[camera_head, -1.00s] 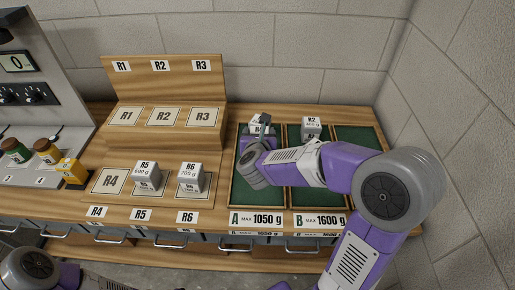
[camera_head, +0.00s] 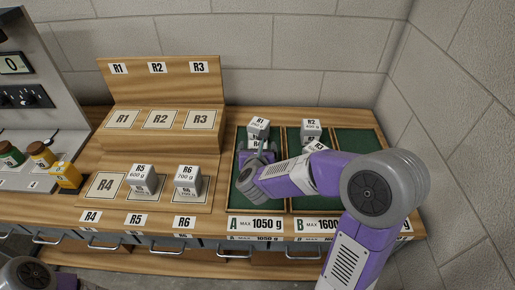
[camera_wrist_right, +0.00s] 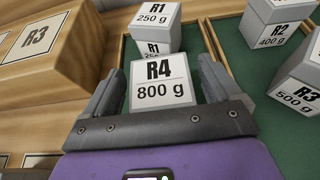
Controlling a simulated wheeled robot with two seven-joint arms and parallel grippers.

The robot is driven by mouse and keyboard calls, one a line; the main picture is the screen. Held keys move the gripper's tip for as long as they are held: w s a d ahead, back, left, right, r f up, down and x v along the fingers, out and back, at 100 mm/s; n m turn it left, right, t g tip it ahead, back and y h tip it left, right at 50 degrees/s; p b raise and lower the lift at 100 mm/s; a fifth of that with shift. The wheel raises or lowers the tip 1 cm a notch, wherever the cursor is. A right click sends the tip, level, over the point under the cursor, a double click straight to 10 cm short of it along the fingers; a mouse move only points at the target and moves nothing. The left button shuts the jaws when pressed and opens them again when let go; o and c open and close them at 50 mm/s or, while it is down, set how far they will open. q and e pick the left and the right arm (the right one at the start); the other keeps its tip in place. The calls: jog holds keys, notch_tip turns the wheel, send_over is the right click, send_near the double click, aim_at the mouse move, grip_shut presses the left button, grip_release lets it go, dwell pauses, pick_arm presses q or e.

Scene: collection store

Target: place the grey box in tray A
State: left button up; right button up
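In the head view, tray A (camera_head: 238,200) is the green-lined left compartment, labelled max 1050 g. The grey box R4, 800 g (camera_wrist_right: 160,82), is low in tray A, between the fingers of my right gripper (camera_head: 257,148). In the right wrist view the fingers (camera_wrist_right: 160,85) stand on both sides of R4, apparently with a narrow gap each side, so the gripper looks open. The grey box R1, 250 g (camera_head: 258,128), stands behind R4 in tray A. Whether R4 rests on the tray floor is hidden. My left gripper is out of view.
Tray B (camera_head: 300,203) holds grey boxes R2 (camera_head: 311,127) and R3 (camera_wrist_right: 298,92). R5 (camera_head: 142,179) and R6 (camera_head: 188,180) stand on the shelf at left; pad R4 (camera_head: 107,186) is bare. A wall closes the right side.

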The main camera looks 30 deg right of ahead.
jog(key=shift+r, duration=0.1)
jog(key=shift+r+p, duration=0.15)
jog(key=shift+p, duration=0.15)
jog(key=v, duration=1.2)
jog(key=shift+b, duration=0.4)
